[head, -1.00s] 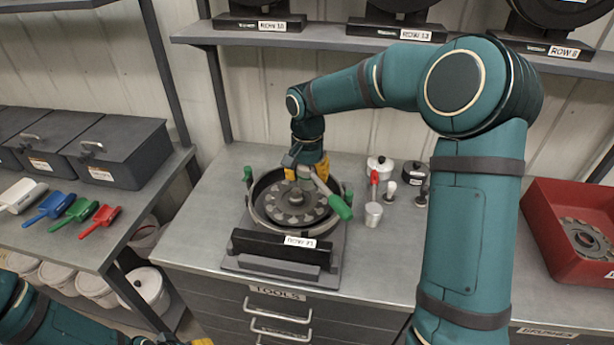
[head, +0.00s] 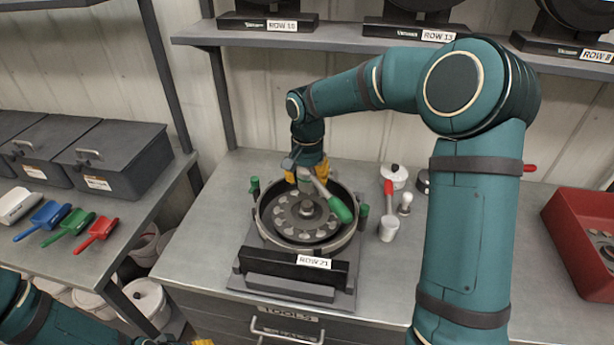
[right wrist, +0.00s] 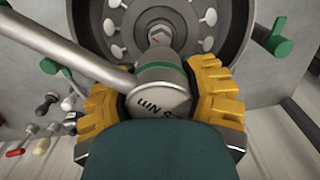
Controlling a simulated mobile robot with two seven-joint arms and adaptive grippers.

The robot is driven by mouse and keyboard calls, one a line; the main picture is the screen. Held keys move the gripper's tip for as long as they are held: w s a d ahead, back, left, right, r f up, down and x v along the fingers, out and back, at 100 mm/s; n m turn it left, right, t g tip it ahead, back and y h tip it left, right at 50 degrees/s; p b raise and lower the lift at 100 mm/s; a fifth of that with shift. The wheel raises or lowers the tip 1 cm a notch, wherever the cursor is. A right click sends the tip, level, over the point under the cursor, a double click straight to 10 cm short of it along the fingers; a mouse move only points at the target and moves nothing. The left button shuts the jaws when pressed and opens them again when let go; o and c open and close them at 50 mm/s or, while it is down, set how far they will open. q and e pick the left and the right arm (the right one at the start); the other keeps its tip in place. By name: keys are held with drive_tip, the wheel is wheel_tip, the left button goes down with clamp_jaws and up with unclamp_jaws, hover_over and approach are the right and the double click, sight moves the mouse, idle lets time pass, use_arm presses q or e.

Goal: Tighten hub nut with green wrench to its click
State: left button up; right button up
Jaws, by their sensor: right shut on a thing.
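The seed meter (head: 262,232) sits open on the bench, its round seed disc (head: 288,222) facing up. The hub nut (head: 307,208) is at the disc's middle; it also shows in the right wrist view (right wrist: 158,36). My right gripper (head: 309,172) is shut on the head of the green wrench (head: 341,210), above the disc's far part. In the right wrist view the yellow fingers clasp the wrench head (right wrist: 160,95), with its green ring. The head appears apart from the nut, which shows beyond it. Only a yellow bit of my left gripper (head: 203,342) shows at the bottom edge.
A red tray (head: 565,215) is at the far right. Coloured scoops (head: 97,234) and dark bins lie on the left shelf. The bench's front left is clear.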

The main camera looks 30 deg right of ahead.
sight(307, 204)
use_arm(q)
drive_tip(key=shift+s+d+f+b, duration=0.1)
drive_tip(key=shift+s+f+b, duration=0.15)
drive_tip(key=shift+f+b, duration=0.55)
drive_tip(key=shift+s+f+b, duration=0.2)
drive_tip(key=shift+f+b, duration=0.45)
drive_tip(key=shift+f, duration=0.2)
use_arm(e)
drive_tip(key=shift+f, duration=2.3)
use_arm(q)
drive_tip(key=shift+f+b, duration=0.8)
use_arm(e)
drive_tip(key=shift+f, duration=1.45)
drive_tip(key=o, duration=1.7)
drive_tip(key=shift+c, duration=0.2)
use_arm(q)
drive_tip(key=shift+r+p, duration=2.25)
use_arm(e)
drive_tip(key=shift+r, duration=3)
